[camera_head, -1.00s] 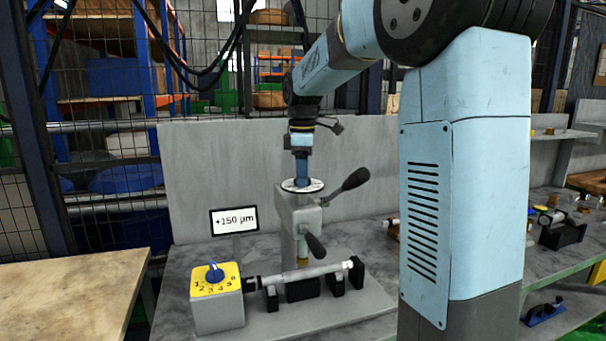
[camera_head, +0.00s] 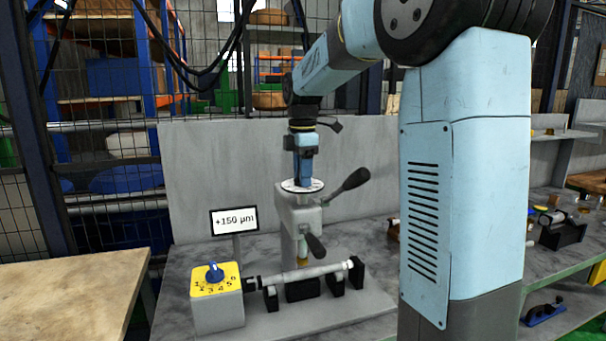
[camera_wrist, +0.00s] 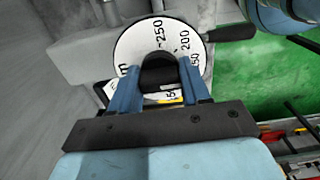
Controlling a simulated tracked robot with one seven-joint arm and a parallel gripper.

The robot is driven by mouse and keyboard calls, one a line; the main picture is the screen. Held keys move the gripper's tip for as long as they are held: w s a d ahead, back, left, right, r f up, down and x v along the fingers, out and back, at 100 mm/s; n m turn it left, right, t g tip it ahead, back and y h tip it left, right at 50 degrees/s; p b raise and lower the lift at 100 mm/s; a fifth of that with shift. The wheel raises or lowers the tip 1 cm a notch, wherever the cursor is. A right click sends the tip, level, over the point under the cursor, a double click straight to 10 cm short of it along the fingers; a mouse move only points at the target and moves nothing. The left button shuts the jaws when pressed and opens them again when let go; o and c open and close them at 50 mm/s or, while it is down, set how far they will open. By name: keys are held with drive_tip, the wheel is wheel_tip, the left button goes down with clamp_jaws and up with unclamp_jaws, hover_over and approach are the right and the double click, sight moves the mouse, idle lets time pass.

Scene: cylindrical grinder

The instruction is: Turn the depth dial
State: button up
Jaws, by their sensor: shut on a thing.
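The depth dial (camera_head: 290,186) is a white disc with black markings on top of the grey grinder head (camera_head: 300,215). In the wrist view the dial (camera_wrist: 133,42) shows numbers such as 250 and 200 around a dark central knob (camera_wrist: 158,70). My gripper (camera_head: 302,182) points down onto the dial from above. In the wrist view its blue fingers (camera_wrist: 160,88) stand on either side of the knob and are shut on it. The display (camera_head: 234,221) reads +150 µm. The lower part of the dial is hidden by the fingers.
A black-knobbed lever (camera_head: 356,179) sticks out right of the dial, and another (camera_head: 315,246) hangs below it. A yellow-topped box with a blue selector (camera_head: 214,273) stands at front left, beside a horizontal shaft (camera_head: 305,273). A grey panel (camera_head: 220,160) stands behind.

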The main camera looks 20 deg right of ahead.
drive_tip(key=o, duration=1)
wheel_tip(320, 180, up, 14)
drive_tip(key=shift+w+f, duration=0.1)
drive_tip(key=shift+f, duration=0.05)
idle(0.4)
